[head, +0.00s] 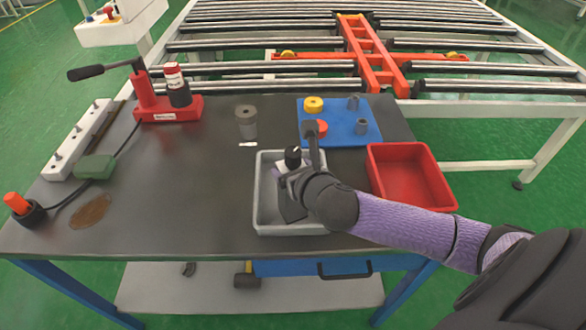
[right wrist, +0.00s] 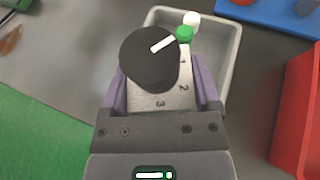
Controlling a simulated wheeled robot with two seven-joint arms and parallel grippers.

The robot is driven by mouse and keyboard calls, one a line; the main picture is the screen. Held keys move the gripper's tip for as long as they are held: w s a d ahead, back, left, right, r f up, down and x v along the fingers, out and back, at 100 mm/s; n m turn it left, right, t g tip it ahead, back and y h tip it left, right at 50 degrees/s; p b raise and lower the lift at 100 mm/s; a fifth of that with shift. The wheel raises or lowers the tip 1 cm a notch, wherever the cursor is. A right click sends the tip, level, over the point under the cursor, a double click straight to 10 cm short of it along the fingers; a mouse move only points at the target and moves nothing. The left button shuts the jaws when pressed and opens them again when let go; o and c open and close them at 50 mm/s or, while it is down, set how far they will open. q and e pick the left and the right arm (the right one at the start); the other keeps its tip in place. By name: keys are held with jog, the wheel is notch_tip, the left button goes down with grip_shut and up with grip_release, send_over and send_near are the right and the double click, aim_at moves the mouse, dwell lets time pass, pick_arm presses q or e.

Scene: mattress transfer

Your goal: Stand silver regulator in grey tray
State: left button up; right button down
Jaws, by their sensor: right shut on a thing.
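The silver regulator (right wrist: 160,91) has a black knob with a white line and numbers on its silver face. A green part and a white part show at its far end in the right wrist view. My right gripper (right wrist: 160,95) is shut on it, with a purple finger on each side. In the head view the right gripper (head: 295,172) is over the grey tray (head: 268,229), and the regulator's black knob (head: 292,154) shows there. The regulator's lower end is hidden, so I cannot tell if it touches the tray floor. My left gripper is not in view.
A red bin (head: 411,177) stands right of the tray. A blue board (head: 352,130) with yellow, red and grey parts lies behind it. A red hand pump (head: 165,106) is farther left.

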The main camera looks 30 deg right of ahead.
grip_release()
jog(key=shift+s+r, duration=0.15)
jog(key=shift+r, duration=0.05)
jog(key=p+v, duration=0.4)
jog(key=v, duration=0.7)
jog(key=shift+s, duration=0.4)
jog(key=shift+a, duration=0.1)
